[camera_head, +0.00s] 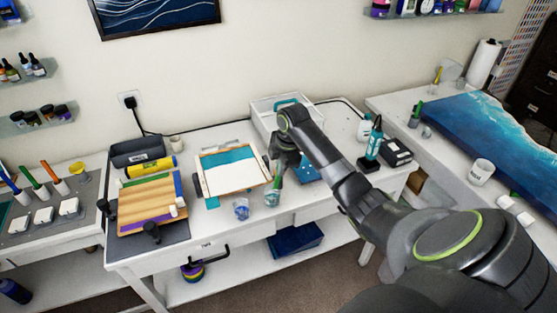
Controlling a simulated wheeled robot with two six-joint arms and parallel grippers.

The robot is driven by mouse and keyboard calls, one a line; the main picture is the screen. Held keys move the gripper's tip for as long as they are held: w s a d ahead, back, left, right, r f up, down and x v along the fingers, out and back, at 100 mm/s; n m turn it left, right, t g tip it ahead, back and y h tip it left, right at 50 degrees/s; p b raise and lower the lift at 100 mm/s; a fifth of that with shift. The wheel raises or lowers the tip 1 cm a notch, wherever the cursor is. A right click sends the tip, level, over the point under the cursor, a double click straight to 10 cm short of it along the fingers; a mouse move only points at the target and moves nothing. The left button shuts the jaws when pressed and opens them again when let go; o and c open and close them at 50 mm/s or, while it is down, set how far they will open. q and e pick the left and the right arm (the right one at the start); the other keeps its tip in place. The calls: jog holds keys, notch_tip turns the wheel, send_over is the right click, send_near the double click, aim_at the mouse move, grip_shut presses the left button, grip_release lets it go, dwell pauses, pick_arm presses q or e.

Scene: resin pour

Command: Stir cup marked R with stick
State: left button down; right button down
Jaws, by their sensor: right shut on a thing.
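Two small clear cups stand near the front edge of the white table. One cup (241,208) looks bluish, the other (271,198) looks greenish. I cannot read a letter on either, so I cannot tell which is marked R. My right gripper (276,172) points down just above the greenish cup. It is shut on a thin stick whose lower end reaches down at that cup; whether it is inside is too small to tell. My left gripper is not in view.
A framed white and teal panel (228,185) lies left of my right gripper. A white tray (262,120) stands behind it. A wooden board (150,197) with clamps lies at the left. A teal bottle (375,140) stands at the right. The table's front edge is close to the cups.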

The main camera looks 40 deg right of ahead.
aim_at(277, 186)
jog(key=shift+b+x, duration=0.55)
jog(key=shift+x, duration=0.45)
jog(key=shift+b+x, duration=1.7)
jog(key=shift+x, duration=1.2)
